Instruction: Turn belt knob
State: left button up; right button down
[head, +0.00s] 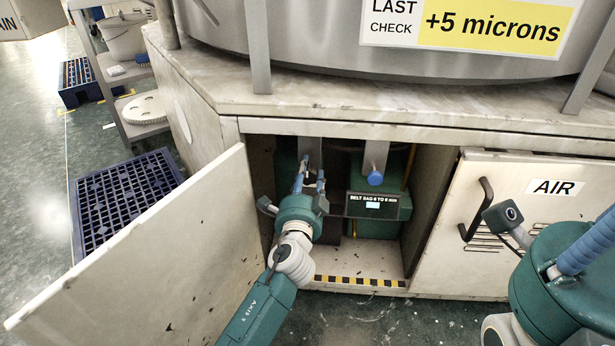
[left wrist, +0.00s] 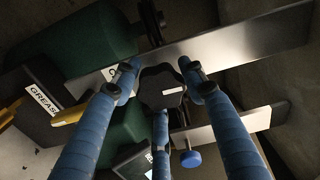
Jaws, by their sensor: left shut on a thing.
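The belt knob (left wrist: 163,88) is a dark, lobed knob in front of a grey metal bar in the left wrist view. My left gripper (head: 311,177) reaches into the open cabinet in the head view. In the left wrist view its blue fingers (left wrist: 160,82) are closed around the knob from both sides, with a third finger below. In the head view the gripper hides the knob. A small display box (head: 372,205) labelled "BELT SAG 6 TO 8 mm" sits right of the gripper. My right gripper (head: 588,243) shows only partly at the right edge; its fingertips are out of frame.
A blue-ended part (head: 375,178) hangs right of the left gripper. The open cabinet door (head: 150,262) stands left of my left arm. The "AIR" door (head: 480,245) is at right. A yellow-black strip (head: 360,281) marks the cabinet sill. A "GREASE" label (left wrist: 43,98) is nearby.

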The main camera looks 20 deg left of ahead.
pick_arm(q)
jog(key=shift+a, duration=0.4)
jog(key=o, duration=1.2)
jog(key=shift+a, duration=0.1)
jog(key=shift+c, duration=0.2)
jog(key=shift+s+d, duration=0.1)
jog(key=shift+d, duration=0.1)
jog(key=shift+s+d, duration=0.1)
jog(key=shift+s, duration=0.2)
jog(key=s+d, duration=0.2)
jog(key=s, duration=0.9)
